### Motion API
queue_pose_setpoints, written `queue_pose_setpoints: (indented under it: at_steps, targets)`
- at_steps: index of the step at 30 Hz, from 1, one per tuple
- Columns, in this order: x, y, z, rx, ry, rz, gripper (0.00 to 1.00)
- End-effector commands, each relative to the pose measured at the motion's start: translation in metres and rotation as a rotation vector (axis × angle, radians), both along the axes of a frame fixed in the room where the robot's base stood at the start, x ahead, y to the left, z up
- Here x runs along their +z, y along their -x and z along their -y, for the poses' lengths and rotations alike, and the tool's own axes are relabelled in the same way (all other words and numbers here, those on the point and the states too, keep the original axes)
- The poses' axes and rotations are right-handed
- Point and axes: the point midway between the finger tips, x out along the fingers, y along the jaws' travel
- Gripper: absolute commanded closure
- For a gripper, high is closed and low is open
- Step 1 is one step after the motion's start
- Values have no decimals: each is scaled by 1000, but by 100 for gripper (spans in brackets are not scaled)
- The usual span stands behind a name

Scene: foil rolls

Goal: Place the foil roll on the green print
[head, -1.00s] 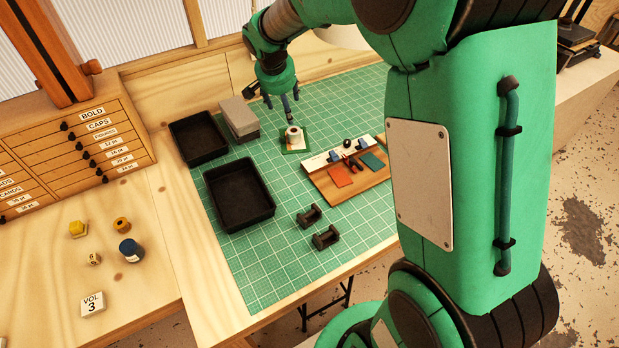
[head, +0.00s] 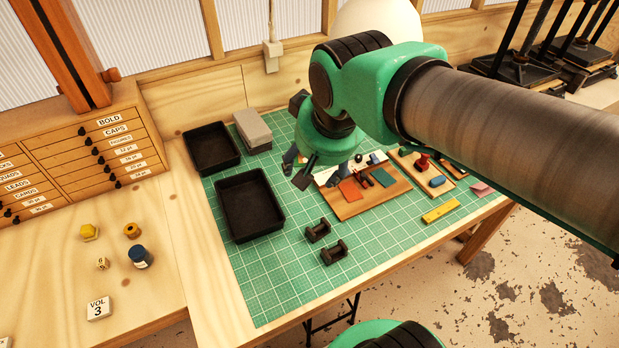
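My gripper (head: 298,168) hangs over the green cutting mat, left of the wooden board. Its two dark fingers look spread apart, and I see nothing held between them. The foil roll and the green print are not visible now; my wrist and gripper cover the part of the mat where they stood in the earlier head view. There, a pale roll stood upright on a small green print with a light border.
Two black trays (head: 282,206) (head: 238,158) and a grey box (head: 253,128) lie left on the mat. The wooden board (head: 365,207) with orange and dark green cards lies right. Two dark holders (head: 334,252) (head: 317,230) stand in front. A yellow bar (head: 440,211) lies farther right.

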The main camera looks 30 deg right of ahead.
Motion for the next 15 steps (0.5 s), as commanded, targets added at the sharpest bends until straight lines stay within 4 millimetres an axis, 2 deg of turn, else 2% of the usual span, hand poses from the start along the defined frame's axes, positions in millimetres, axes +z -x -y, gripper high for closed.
queue_pose_setpoints:
  at_steps: [1,3,6,10,15]
  targets:
    - [0,15,-4,27,2,11,35]
    - [-2,33,-10,64,4,18,35]
    - [-6,52,-15,107,9,26,35]
    - [-10,68,-20,143,12,35,35]
    - [-12,74,-22,158,13,36,35]
